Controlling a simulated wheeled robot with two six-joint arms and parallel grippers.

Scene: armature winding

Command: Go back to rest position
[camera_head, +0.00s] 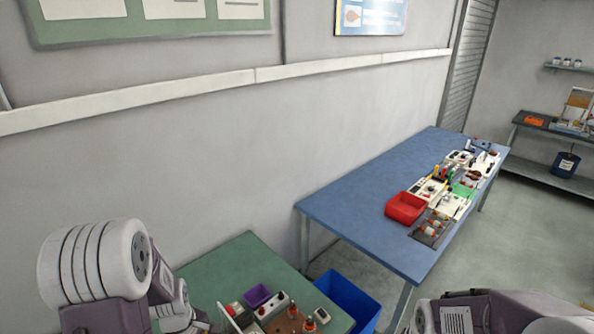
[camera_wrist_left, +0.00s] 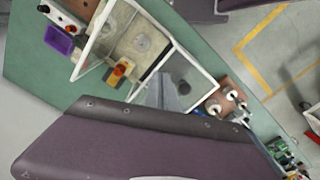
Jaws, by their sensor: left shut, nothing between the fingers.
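My left arm (camera_head: 100,265) comes in at the lower left of the head view, beside the green table (camera_head: 235,262). My left gripper (camera_wrist_left: 165,88) shows in the left wrist view as narrow grey fingers, shut and empty, over a white-framed machine (camera_wrist_left: 148,42) on the green table. My right arm (camera_head: 490,312) shows only as links along the bottom right of the head view. Its gripper is outside both views.
The green table holds a purple bin (camera_head: 258,295) and a control box (camera_head: 273,306). A blue bin (camera_head: 347,296) stands beside it. A blue table (camera_head: 345,205) carries a red bin (camera_head: 405,208) and several devices. Grey floor lies to the right.

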